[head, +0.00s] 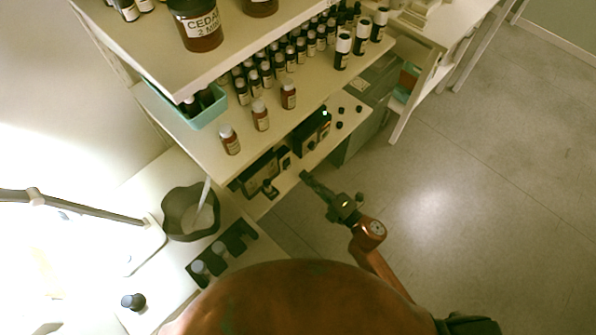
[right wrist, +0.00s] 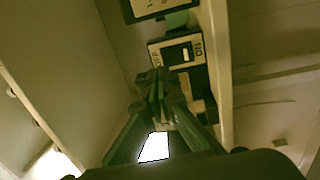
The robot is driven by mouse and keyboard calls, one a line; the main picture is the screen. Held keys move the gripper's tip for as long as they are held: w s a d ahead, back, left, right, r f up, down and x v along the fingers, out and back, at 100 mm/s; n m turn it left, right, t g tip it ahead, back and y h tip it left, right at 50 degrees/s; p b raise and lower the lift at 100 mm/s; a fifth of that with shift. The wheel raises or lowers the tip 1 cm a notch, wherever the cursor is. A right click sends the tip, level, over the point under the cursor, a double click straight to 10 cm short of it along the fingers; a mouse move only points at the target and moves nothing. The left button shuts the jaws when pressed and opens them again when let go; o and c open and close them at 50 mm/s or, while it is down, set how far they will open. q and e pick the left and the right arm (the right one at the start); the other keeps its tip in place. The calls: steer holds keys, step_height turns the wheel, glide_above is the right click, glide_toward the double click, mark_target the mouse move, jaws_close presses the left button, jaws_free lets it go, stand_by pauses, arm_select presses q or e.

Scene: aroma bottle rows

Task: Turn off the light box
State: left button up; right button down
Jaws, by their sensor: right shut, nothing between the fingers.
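In the right wrist view, a dark box carries a pale switch plate (right wrist: 177,52) marked OFF on its left and ON on its right. The small white switch piece (right wrist: 187,54) sits nearer the ON side. My right gripper (right wrist: 156,84) is shut and empty, its tips just below the plate in the picture; I cannot tell whether they touch. In the head view my right gripper (head: 306,178) reaches toward the lower shelf, where dark boxes (head: 262,172) stand. Which of them carries the switch is unclear there. My left gripper is not in view.
The middle shelf (head: 205,143) above holds several bottles and a teal tray (head: 205,113). A small green light (head: 325,113) shows on the lower shelf. A dark pot (head: 190,212) and a bottle rack (head: 222,252) stand at left. The floor (head: 450,220) at right is clear.

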steer(key=v, duration=0.7)
steer(key=shift+s+d+r+p, duration=0.35)
steer(key=shift+r+p, duration=0.1)
steer(key=shift+r, duration=0.2)
steer(key=shift+w+f, duration=0.1)
